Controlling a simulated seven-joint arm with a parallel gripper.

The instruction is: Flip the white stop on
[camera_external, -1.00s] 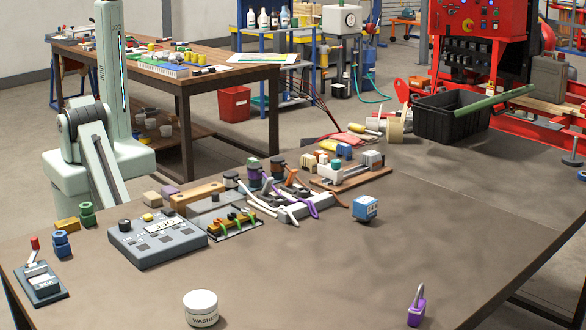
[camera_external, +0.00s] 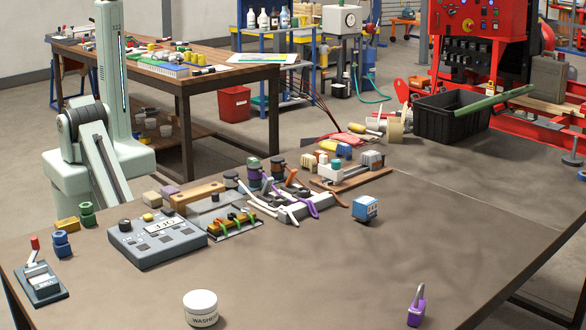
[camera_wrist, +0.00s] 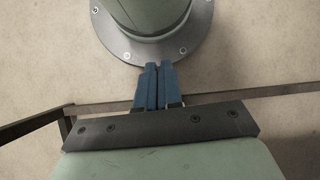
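A grey block (camera_external: 308,207) with several levers stands at the middle back of the table in the external view. White levers (camera_external: 289,213) stick out at its front, beside a purple lever (camera_external: 314,208) and orange-brown ones. They are small and crowded, so I cannot tell which is the white stop or how it is set. My gripper (camera_wrist: 158,72) shows only in the wrist view. Its two blue fingers are together with nothing visible between them. It is out of the external view, away from the levers.
A grey control box (camera_external: 160,243) and a red-handled switch (camera_external: 40,280) stand at the left. The table's front middle and right are mostly clear.

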